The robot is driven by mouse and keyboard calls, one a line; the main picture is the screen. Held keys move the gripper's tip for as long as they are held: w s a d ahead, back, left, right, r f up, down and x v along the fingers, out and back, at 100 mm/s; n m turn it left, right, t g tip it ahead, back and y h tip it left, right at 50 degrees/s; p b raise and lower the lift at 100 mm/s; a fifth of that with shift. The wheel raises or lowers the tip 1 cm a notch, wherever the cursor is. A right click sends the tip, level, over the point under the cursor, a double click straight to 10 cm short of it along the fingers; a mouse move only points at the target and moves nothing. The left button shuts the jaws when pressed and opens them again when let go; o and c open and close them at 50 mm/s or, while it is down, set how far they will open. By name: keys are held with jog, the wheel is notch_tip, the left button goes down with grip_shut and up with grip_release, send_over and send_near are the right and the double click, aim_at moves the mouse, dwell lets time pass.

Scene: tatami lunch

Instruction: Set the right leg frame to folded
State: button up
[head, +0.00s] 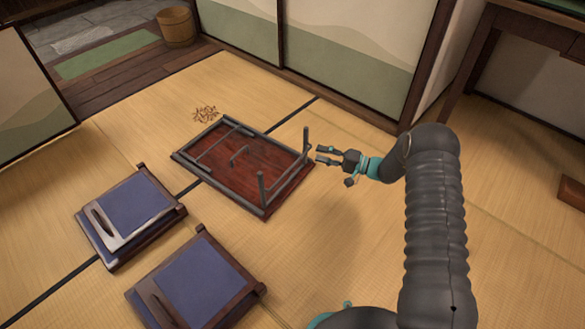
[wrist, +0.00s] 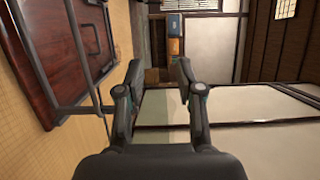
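A low table (head: 222,160) lies upside down on the tatami, its red-brown underside facing up; part of it shows at the left of the wrist view (wrist: 28,50). The right leg frame (head: 285,172) stands up from the table's right end, with two dark posts joined by a bar. The other leg frame (head: 210,146) lies flat against the underside at the left end. My gripper (head: 318,155) is just right of the far post of the right leg frame. Its fingers are apart and nothing is between them in the wrist view (wrist: 158,76). I cannot tell whether it touches the post.
Two floor seats with blue cushions (head: 132,208) (head: 198,288) lie in front and to the left. A small heap of brown sticks (head: 205,114) lies behind the table. Sliding panels (head: 345,50) close off the back. A wooden desk (head: 490,45) stands at the right.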

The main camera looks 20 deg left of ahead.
aim_at(292, 166)
notch_tip(292, 166, down, 17)
jog(key=m+t+y, duration=0.1)
jog(key=m+t, duration=0.2)
jog(key=t, duration=0.3)
jog(key=x, duration=0.8)
jog(key=b+x, duration=0.1)
jog(key=x, duration=0.4)
jog(key=shift+s+a+r, duration=0.1)
jog(key=shift+s, duration=0.35)
grip_shut()
